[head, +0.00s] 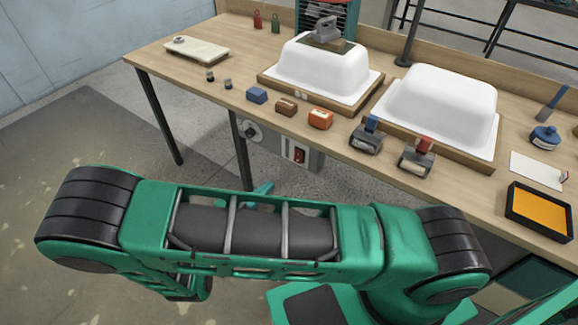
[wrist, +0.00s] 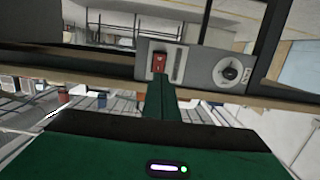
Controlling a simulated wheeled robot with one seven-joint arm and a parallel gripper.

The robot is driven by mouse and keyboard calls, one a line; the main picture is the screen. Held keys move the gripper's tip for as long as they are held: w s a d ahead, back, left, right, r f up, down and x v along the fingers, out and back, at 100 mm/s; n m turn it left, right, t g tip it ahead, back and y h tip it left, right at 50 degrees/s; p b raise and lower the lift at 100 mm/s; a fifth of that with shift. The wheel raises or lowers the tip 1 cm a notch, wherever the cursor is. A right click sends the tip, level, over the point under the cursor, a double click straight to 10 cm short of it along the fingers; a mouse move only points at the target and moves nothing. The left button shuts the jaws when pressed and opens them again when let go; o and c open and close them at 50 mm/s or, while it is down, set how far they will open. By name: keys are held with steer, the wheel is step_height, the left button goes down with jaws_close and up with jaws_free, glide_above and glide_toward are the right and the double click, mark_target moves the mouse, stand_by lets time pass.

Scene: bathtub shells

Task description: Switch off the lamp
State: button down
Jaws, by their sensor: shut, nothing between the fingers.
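A grey control panel (head: 280,143) hangs under the front edge of the workbench. It carries a red rocker switch (head: 299,155) and a round black dial (head: 250,131). The wrist view shows the panel upside down, with the red switch (wrist: 159,62) and the dial (wrist: 229,73). My gripper (wrist: 163,84) is shut and empty, its tips just in front of or at the red switch; contact cannot be told. In the head view my arm hides most of the gripper.
The wooden workbench (head: 215,87) holds two white tub shells (head: 325,68) (head: 437,105), several small blocks and tools, and an orange tray (head: 542,211). Its dark legs (head: 160,117) stand near the panel. Floor to the left is clear.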

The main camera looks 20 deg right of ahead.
mark_target(298, 161)
stand_by(0.3)
steer(key=x, duration=1.4)
steer(key=shift+d, duration=0.35)
steer(key=shift+w+a+f, duration=0.1)
steer(key=shift+w+a, duration=0.05)
steer(key=shift+a, duration=0.15)
steer(key=shift+s+a, duration=0.35)
steer(key=s+a+f, duration=0.2)
steer(key=s+a, duration=0.5)
steer(key=a, duration=0.3)
steer(key=shift+s+a, duration=0.25)
